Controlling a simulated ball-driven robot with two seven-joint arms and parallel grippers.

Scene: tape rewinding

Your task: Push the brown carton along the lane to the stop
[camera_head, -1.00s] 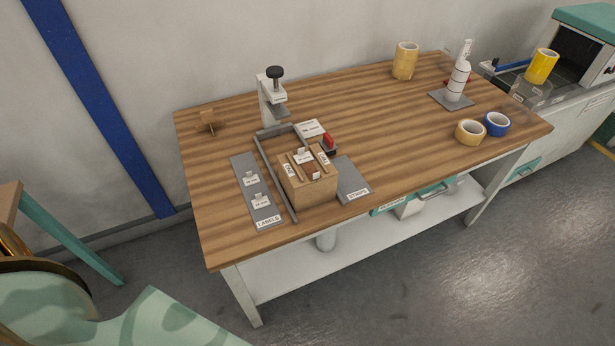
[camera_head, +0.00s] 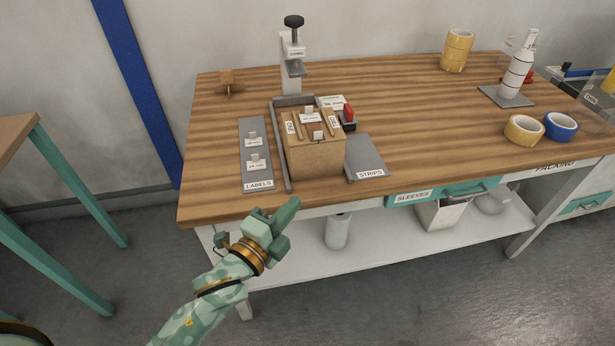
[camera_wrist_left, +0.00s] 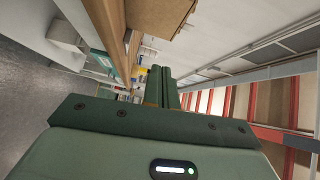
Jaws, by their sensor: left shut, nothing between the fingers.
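The brown carton (camera_head: 316,160) sits on the wooden bench between grey rails, with strips and small tags on its top. The lane's left rail (camera_head: 281,155) runs along the carton's left side, and a grey crossbar (camera_head: 292,100), apparently the stop, closes its far end. My left gripper (camera_head: 288,210) is shut and empty, in front of the bench's near edge and apart from the carton. In the left wrist view its fingers (camera_wrist_left: 161,86) are together, and a brown box face, likely the carton (camera_wrist_left: 160,12), shows at the top. My right gripper is not in view.
A grey LABELS plate (camera_head: 256,180) lies left of the lane, and a STRIPS plate (camera_head: 368,160) lies right. A clamp-like stand (camera_head: 291,70) rises behind. A red-topped item (camera_head: 348,114) stands beside the carton. Tape rolls (camera_head: 524,129) and a bottle are far right; the bench's middle right is clear.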

